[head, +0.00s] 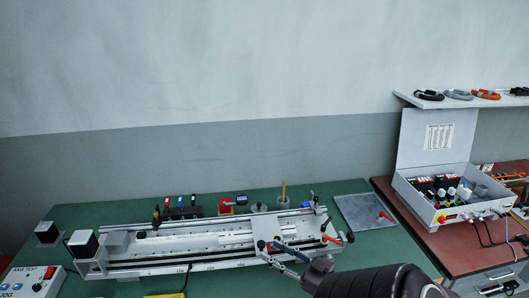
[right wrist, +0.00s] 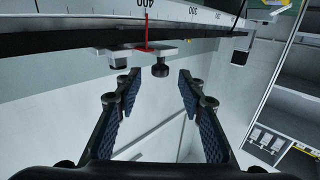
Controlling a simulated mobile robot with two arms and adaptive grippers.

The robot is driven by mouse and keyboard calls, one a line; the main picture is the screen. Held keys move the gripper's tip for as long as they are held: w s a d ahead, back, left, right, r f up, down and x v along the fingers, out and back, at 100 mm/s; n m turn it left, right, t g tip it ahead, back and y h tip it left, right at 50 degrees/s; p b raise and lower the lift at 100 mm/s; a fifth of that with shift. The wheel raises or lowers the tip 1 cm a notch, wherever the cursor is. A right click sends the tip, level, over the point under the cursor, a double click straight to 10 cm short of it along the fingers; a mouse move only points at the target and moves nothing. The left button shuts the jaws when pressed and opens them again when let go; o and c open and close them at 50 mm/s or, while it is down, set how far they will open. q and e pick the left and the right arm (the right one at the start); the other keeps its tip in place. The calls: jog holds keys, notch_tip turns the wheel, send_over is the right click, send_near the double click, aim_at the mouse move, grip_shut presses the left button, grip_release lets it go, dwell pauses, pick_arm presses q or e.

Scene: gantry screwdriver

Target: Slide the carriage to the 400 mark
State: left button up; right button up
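The gantry rail (head: 150,252) lies along the green bench, and its carriage (head: 266,230) is a pale plate toward its right end. In the right wrist view, a white scale (right wrist: 105,17) shows upside-down 400 and 300 numbers. The red pointer (right wrist: 147,34) stands by the 400 number; I cannot tell whether it is exactly on the line. A black knob (right wrist: 160,69) hangs under the pale pointer bracket (right wrist: 125,50). My right gripper (right wrist: 160,78) is open, its fingertips apart on either side of the knob's line, no contact visible. In the head view it (head: 272,250) is at the rail's front edge. My left gripper is out of view.
An axis test box (head: 35,282) sits at the front left. Several small tools stand behind the rail. A grey plate (head: 362,212) lies to its right. An open control box (head: 436,200) stands on the red-brown bench (head: 450,252).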

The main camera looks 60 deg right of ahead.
jog(key=s, duration=0.6)
jog(key=shift+s+a, duration=0.2)
jog(key=shift+w, duration=0.1)
